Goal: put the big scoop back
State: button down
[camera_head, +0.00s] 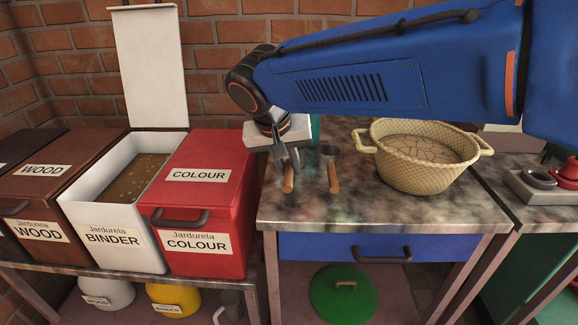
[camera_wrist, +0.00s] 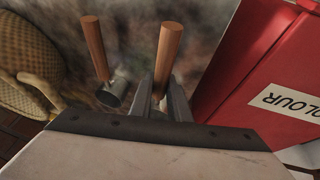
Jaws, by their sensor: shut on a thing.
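My gripper (camera_head: 286,158) is over the left part of the worktop, beside the red colour box. In the wrist view my gripper (camera_wrist: 158,92) is shut on the big scoop (camera_wrist: 167,52), whose wooden handle sticks out past the fingers. The big scoop (camera_head: 288,178) also shows in the head view; its head is hidden by the gripper. I cannot tell whether it touches the worktop. A second scoop (camera_head: 333,176), with a metal cup and wooden handle, lies just to the right, apart from the fingers. This second scoop (camera_wrist: 95,48) also shows in the wrist view.
The open binder box (camera_head: 82,213) holds brown powder, its white lid raised. The red colour box (camera_head: 195,228) and brown wood box (camera_head: 40,188) are closed. A woven basket (camera_head: 425,177) stands at the worktop's back right. The worktop's front (camera_head: 400,215) is clear.

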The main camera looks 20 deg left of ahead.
jog(key=shift+f, duration=0.15)
jog(key=c, duration=1.7)
grip_release()
jog(key=shift+o, duration=0.2)
jog(key=v, duration=1.2)
